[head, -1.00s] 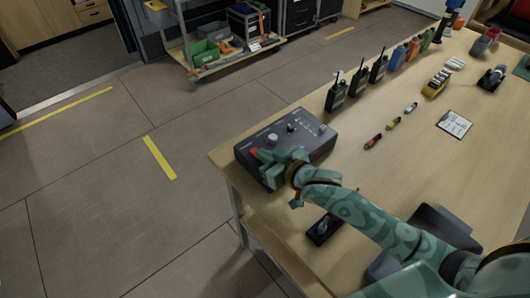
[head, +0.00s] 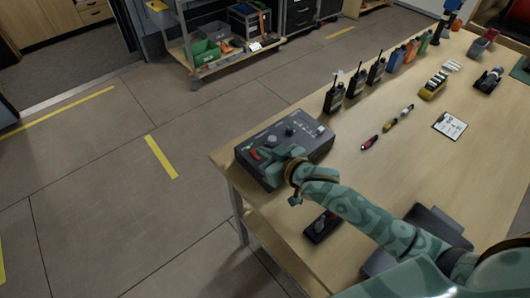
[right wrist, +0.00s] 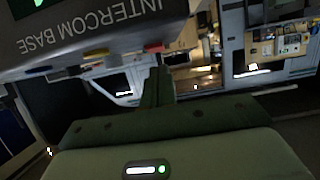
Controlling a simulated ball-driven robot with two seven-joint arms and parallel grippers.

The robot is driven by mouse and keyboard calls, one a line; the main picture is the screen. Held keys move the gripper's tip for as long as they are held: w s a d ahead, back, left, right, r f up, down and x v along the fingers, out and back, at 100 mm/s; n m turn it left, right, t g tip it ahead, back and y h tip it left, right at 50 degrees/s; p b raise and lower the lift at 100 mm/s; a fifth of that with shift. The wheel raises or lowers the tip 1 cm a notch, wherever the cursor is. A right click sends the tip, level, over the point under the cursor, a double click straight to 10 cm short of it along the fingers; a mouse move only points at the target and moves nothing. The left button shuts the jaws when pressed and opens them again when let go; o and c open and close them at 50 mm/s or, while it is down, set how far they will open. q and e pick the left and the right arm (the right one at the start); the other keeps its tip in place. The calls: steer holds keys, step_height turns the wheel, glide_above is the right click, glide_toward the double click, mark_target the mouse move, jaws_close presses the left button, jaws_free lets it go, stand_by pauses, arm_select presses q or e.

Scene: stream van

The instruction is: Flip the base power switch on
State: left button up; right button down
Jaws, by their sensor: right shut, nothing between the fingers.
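The intercom base (head: 312,146) is a dark grey box with knobs on top, at the near left corner of the table. Its red switch (head: 255,154) shows at the left of its top, partly covered by my gripper; I cannot tell which way it is set. My right gripper (head: 268,156) is shut and empty, with its fingertips at or just over the switch. Contact is not clear. In the right wrist view the shut fingers (right wrist: 157,88) point past the box (right wrist: 90,30), lettered "INTERCOM BASE". My left gripper is out of view.
Several black radios (head: 355,84) stand in a row behind the box. Small coloured markers (head: 389,125), a white card (head: 450,125) and a small black device (head: 321,226) lie on the table (head: 350,165). The floor left of the table is open.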

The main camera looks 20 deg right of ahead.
steer(key=r+p, duration=0.1)
steer(key=p, duration=0.1)
steer(key=r+p, duration=0.4)
steer(key=shift+s+d+r, duration=0.15)
steer(key=shift+s+r, duration=0.05)
steer(key=shift+s, duration=0.05)
steer(key=shift+s+d+f, duration=0.15)
steer(key=shift+s+f, duration=0.1)
steer(key=shift+s, duration=0.4)
steer(key=shift+s+d+f, duration=0.1)
steer(key=shift+s+f, duration=0.1)
steer(key=shift+s, duration=0.4)
steer(key=s+d, duration=0.2)
steer(key=s, duration=0.4)
steer(key=shift+s+d+r+p, duration=0.3)
steer(key=shift+s+d+p, duration=0.1)
steer(key=shift+a, duration=0.1)
